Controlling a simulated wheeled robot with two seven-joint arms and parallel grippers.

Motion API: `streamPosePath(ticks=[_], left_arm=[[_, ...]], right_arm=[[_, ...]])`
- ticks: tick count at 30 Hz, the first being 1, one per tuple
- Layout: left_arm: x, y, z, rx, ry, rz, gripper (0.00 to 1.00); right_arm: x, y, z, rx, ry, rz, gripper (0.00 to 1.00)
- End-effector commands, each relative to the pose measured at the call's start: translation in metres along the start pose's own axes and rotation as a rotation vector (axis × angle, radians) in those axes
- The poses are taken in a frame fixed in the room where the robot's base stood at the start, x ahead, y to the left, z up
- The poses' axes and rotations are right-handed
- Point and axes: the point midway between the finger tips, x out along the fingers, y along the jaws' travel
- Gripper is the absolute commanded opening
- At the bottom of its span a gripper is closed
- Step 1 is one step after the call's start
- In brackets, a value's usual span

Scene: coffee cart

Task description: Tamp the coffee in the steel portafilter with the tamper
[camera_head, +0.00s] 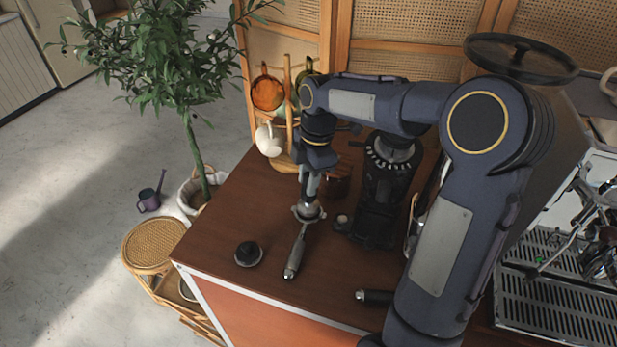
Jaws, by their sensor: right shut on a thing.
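The steel portafilter (299,244) is on the wooden counter, its round basket end toward the back and its handle pointing to the front edge. My right gripper (310,193) points down directly above the basket. It is shut on what appears to be the tamper, which is mostly hidden by the fingers and sits at or in the basket; I cannot tell how deep. My left gripper is not in view.
A black grinder (378,200) stands to the right. Another dark handle (375,296) lies near the front edge. A mug rack (289,110) stands behind.

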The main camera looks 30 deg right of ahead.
Motion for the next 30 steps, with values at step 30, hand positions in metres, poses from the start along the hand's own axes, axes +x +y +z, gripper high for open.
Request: streamPosePath(ticks=[30], left_arm=[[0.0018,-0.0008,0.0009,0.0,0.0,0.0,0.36]], right_arm=[[0.0049,0.0005,0.0007,0.0,0.0,0.001,0.02]])
